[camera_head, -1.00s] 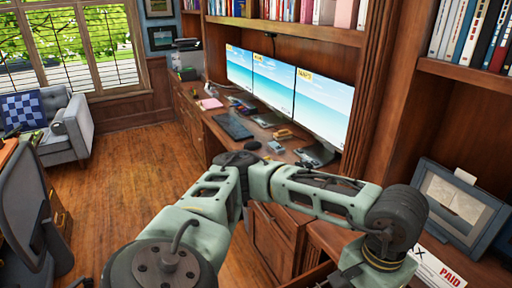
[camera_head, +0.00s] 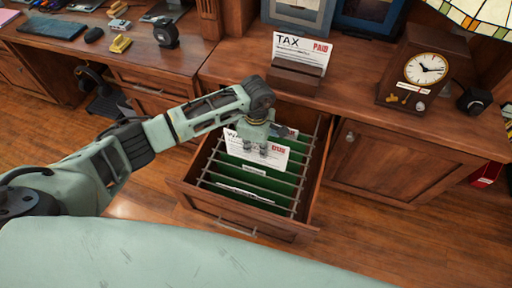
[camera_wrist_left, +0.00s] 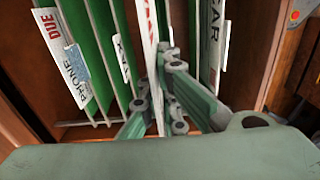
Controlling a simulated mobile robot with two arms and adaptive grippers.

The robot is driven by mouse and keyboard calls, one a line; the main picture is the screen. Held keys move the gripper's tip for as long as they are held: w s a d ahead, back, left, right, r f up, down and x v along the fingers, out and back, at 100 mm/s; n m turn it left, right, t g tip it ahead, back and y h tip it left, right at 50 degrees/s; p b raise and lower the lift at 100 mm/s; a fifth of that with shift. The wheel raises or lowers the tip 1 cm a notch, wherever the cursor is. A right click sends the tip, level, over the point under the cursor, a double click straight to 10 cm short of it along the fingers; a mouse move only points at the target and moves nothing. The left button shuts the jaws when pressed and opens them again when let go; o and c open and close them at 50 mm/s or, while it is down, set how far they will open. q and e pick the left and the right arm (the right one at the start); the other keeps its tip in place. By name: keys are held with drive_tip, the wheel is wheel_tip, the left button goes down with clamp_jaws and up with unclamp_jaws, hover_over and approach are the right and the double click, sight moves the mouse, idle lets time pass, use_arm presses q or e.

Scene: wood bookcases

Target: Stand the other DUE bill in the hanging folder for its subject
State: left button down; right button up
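The drawer (camera_head: 232,223) is open and holds several green hanging folders (camera_head: 230,178). My left gripper (camera_head: 264,146) points down into it, shut on a white bill (camera_head: 241,147) with "WA" and a red stamp showing. The gripper hides part of the bill. In the left wrist view the bill (camera_wrist_left: 152,40) stands edge-on between the fingers (camera_wrist_left: 157,92), among the folders. A PHONE bill (camera_wrist_left: 63,62) with a red DUE stands in a folder at left, and a CAR bill (camera_wrist_left: 214,45) stands at right. My right gripper is not in view.
A TAX bill (camera_head: 302,50) stamped PAID stands in a wooden holder (camera_head: 295,78) on the counter behind the drawer. A clock (camera_head: 424,72) stands right of it. A closed cabinet door (camera_head: 390,160) is right of the drawer. Desk items lie at the upper left.

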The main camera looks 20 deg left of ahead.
sight(256, 158)
use_arm(q)
drive_tip(key=shift+s+f+b, duration=0.1)
drive_tip(key=shift+f+b, duration=0.25)
drive_tip(key=shift+f, duration=0.2)
drive_tip(key=shift+f+b, duration=0.4)
drive_tip(key=shift+f, duration=0.2)
wheel_tip(256, 158, down, 2)
drive_tip(key=shift+f+b, duration=0.15)
drive_tip(key=shift+b, duration=0.6)
drive_tip(key=shift+f+b, duration=0.7)
drive_tip(key=shift+f, duration=0.1)
wheel_tip(256, 158, down, 3)
drive_tip(key=b, duration=0.2)
drive_tip(key=shift+r+b, duration=0.1)
drive_tip(key=shift+b, duration=0.2)
drive_tip(key=shift+f, duration=0.35)
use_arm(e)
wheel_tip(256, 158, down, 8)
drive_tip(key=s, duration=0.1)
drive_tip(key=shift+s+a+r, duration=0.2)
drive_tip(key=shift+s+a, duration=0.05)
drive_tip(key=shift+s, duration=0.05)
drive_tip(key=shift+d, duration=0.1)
